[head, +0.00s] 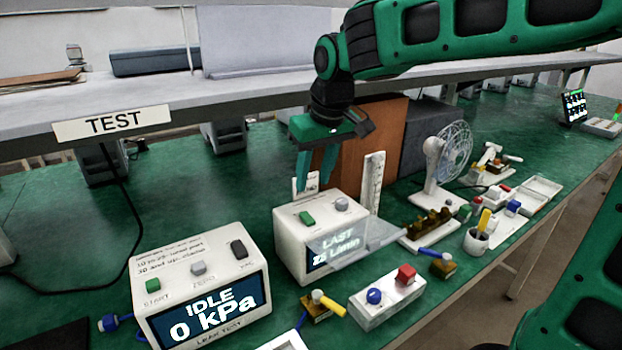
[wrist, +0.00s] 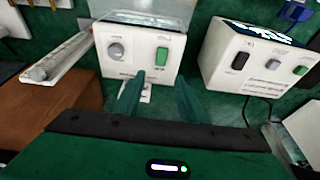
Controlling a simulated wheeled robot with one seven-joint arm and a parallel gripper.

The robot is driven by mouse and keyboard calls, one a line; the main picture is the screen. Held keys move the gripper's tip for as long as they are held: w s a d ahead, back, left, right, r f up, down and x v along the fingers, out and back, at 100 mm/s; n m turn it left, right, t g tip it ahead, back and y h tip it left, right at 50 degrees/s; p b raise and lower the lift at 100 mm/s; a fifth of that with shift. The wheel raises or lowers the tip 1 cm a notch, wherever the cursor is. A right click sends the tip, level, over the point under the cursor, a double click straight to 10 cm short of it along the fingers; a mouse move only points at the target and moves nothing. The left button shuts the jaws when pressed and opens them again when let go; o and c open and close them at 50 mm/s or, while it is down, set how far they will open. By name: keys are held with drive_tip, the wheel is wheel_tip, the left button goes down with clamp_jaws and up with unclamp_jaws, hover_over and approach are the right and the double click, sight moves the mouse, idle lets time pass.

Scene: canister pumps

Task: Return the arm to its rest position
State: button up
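My green arm reaches in from the upper right in the head view. My gripper (head: 316,176) points down just behind the white flow box (head: 290,244), whose screen reads "LAST 25 L/min". The flow box (wrist: 140,50) lies just ahead of the fingertips, with a grey knob and a green button on top. I cannot tell whether a fingertip touches it.
A leak test box (head: 200,280) reading "IDLE 0 kPa" stands at the left. A brown block (head: 375,145), a white fan (head: 440,160) and a shelf (head: 220,100) are near the arm. Several small parts crowd the front right.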

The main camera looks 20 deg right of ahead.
drive_tip(key=shift+d, duration=0.1)
drive_tip(key=s+d+f+m, duration=0.1)
drive_tip(key=s+d, duration=0.1)
drive_tip(key=d, duration=0.1)
drive_tip(key=s+d+f+m, duration=0.1)
drive_tip(key=s+d, duration=0.1)
drive_tip(key=d, duration=0.2)
drive_tip(key=s+d+f+m, duration=0.1)
drive_tip(key=s+d, duration=0.1)
drive_tip(key=d, duration=0.2)
drive_tip(key=shift+s+g+h, duration=0.3)
drive_tip(key=shift+g+h, duration=0.1)
drive_tip(key=s+d+f+m, duration=0.2)
drive_tip(key=s+d, duration=0.1)
drive_tip(key=s, duration=0.4)
drive_tip(key=s+d+f+m+g, duration=0.1)
drive_tip(key=s+d+f+m, duration=0.1)
drive_tip(key=s, duration=0.5)
drive_tip(key=s+d+f+m+g, duration=0.1)
drive_tip(key=s+d+f+m, duration=0.1)
drive_tip(key=s+d+f, duration=0.2)
drive_tip(key=s+d, duration=0.2)
drive_tip(key=s, duration=0.2)
drive_tip(key=shift+d+m, duration=0.25)
drive_tip(key=shift+m, duration=0.05)
drive_tip(key=shift+f, duration=0.1)
drive_tip(key=shift+w+f+g, duration=0.25)
drive_tip(key=shift+w+g, duration=0.05)
drive_tip(key=shift+w, duration=0.35)
